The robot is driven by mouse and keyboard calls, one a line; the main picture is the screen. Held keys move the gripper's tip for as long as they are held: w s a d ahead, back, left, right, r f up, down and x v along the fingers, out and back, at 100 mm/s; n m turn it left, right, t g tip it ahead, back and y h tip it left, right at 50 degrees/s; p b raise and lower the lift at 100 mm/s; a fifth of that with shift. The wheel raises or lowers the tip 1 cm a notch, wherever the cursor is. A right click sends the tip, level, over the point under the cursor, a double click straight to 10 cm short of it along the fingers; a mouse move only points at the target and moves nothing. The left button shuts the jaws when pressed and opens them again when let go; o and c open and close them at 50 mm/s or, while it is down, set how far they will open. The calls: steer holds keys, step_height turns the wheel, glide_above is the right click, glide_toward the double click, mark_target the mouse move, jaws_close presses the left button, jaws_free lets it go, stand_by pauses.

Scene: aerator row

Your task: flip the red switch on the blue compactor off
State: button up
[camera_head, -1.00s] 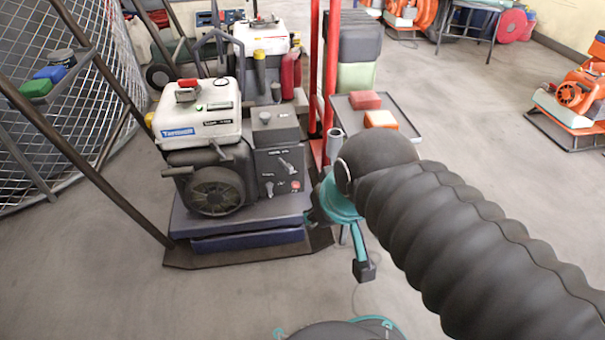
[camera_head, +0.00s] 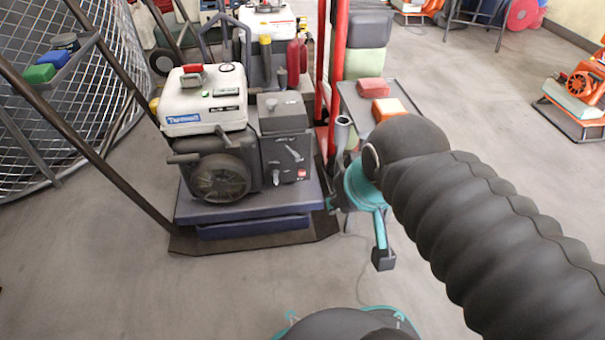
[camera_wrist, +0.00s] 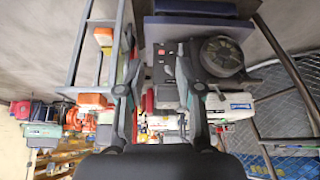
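The compactor (camera_head: 247,211) stands left of my arm in the head view, with a blue base, a white tank and a dark engine. Its dark control box (camera_head: 284,145) faces front and carries a grey lever and a small red switch (camera_head: 302,173) low on the right. The switch's setting is too small to tell. In the wrist view, which looks inverted, the red switch (camera_wrist: 161,52) shows between my fingers. My gripper (camera_wrist: 160,42) is open and empty, its two fingers well apart.
A small grey table (camera_head: 357,110) with a red and an orange block stands behind my wrist. A red post (camera_head: 338,70) rises beside the compactor. Slanted dark bars and a mesh cage (camera_head: 35,135) are at left. The front floor is clear.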

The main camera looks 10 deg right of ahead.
steer(key=shift+r, duration=0.25)
steer(key=c, duration=0.4)
steer(key=shift+w+p, duration=0.15)
steer(key=shift+p, duration=0.4)
jaws_close()
steer(key=w+a+f+g+p, duration=0.1)
steer(key=w+f+p, duration=0.55)
steer(key=f, duration=0.35)
steer(key=w+a+f+g+p, duration=0.1)
steer(key=w+f+g+p, duration=0.1)
steer(key=w+f+p, duration=0.45)
steer(key=w+d+m+t+b, duration=0.1)
steer(key=w+t, duration=0.6)
steer(key=w, duration=0.3)
steer(key=shift+w+r+h+b, duration=0.2)
steer(key=shift+w+h+b, duration=0.15)
steer(key=shift+w+h, duration=0.05)
steer(key=shift+d, duration=0.1)
